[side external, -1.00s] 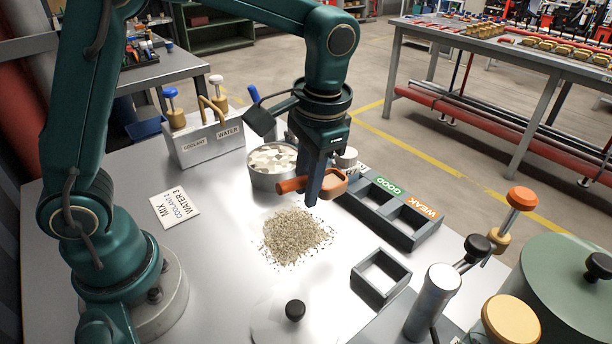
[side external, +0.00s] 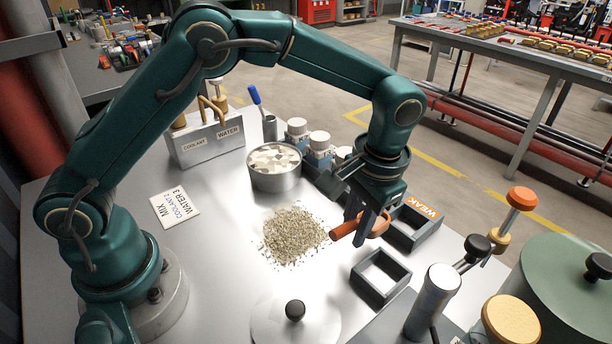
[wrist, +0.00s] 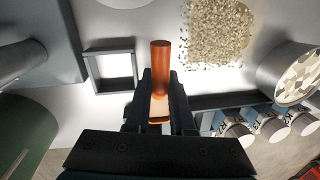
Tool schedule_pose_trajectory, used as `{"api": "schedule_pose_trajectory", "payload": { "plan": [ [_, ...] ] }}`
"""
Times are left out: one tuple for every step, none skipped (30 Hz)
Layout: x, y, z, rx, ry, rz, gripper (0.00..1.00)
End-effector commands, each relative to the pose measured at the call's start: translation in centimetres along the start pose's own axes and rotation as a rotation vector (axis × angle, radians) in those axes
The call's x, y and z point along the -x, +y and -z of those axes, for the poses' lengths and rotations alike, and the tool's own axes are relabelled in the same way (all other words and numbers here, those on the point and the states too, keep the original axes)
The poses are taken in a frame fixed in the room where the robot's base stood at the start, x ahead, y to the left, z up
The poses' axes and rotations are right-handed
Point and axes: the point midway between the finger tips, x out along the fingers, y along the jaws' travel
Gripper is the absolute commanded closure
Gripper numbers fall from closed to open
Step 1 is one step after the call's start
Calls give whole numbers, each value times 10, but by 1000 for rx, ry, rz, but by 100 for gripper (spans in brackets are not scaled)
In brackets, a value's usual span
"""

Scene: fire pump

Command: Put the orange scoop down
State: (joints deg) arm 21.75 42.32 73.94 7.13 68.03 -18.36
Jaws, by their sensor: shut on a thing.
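The orange scoop (side external: 376,229) is in my gripper (side external: 368,222), in the side view right of the pile of tan granules (side external: 292,236). My gripper is shut on it, and its handle points left in the side view. In the wrist view the scoop's handle (wrist: 160,62) stands out from between the fingers (wrist: 160,112), and the bowl is mostly hidden by them. A square dark frame (side external: 381,276) lies on the table just below the scoop in the side view. Whether the scoop touches anything below it is hard to tell.
A grey rack labelled WEAK (side external: 418,228) stands behind my gripper. A pot of pale chunks (side external: 274,168) and several white-capped bottles (side external: 319,141) stand further back. A round lid with a black knob (side external: 295,311) lies in front. Bare table (side external: 215,250) is left of the granules.

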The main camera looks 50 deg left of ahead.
Motion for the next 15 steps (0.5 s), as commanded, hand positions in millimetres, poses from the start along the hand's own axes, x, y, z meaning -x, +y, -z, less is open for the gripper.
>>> {"api": "schedule_pose_trajectory", "payload": {
  "plan": [
    [-3,2,0,0,-2,1,100],
    [-6,2,0,0,-4,1,100],
    [-12,3,0,0,-5,1,100],
    [-17,3,0,-1,-6,2,100],
    [-22,4,0,-1,-6,2,100],
    [-28,4,0,-1,-6,2,100],
    [-31,5,0,-1,-5,2,100],
    [-34,5,0,-1,-5,2,100],
    [-38,6,1,-1,-4,1,100],
    [-39,6,1,-1,-3,1,100],
    [-40,6,1,-1,-3,1,100],
    [-40,6,1,0,-2,1,100],
    [-40,6,2,0,-1,1,100],
    [-40,6,2,0,-1,1,100],
    [-40,6,2,0,0,0,100]
  ]
}}
